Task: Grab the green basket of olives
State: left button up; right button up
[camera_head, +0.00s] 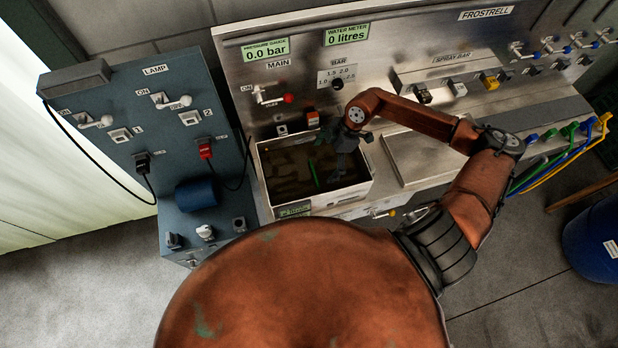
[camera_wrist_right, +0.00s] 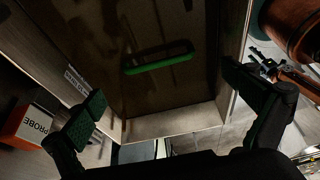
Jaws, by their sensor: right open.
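A pale open tank (camera_head: 335,200) holds dark, murky contents. A thin green bar (camera_head: 313,175), which looks like the rim or handle of the green basket, shows in the middle of it. The rest of the basket and any olives cannot be made out. In the wrist view the green bar (camera_wrist_right: 160,65) lies crosswise in the dark tank, beyond my fingertips. My right gripper (camera_head: 345,148) is over the tank, up and to the right of the bar. In the wrist view its fingers (camera_wrist_right: 167,97) are spread wide with nothing between them. My left gripper is out of view.
A blue-grey lamp panel (camera_head: 135,110) with switches and cables stands left of the tank. A steel sink top (camera_head: 418,155) lies to its right. The back panel (camera_head: 235,75) carries gauges and taps. An orange PROBE box (camera_wrist_right: 28,125) shows beside the tank. A blue barrel (camera_head: 595,240) stands far right.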

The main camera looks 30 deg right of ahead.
aim_at(313, 180)
notch_tip(313, 180, down, 4)
jog(key=b, duration=0.3)
jog(key=shift+w+a+b, duration=0.1)
jog(key=shift+b, duration=0.2)
jog(key=shift+f+b, duration=0.9)
jog(key=shift+f, duration=0.35)
jog(key=shift+x, duration=0.8)
jog(key=p+x, duration=0.1)
jog(key=x, duration=0.5)
jog(key=shift+w+p, duration=0.1)
jog(key=shift+p, duration=0.3)
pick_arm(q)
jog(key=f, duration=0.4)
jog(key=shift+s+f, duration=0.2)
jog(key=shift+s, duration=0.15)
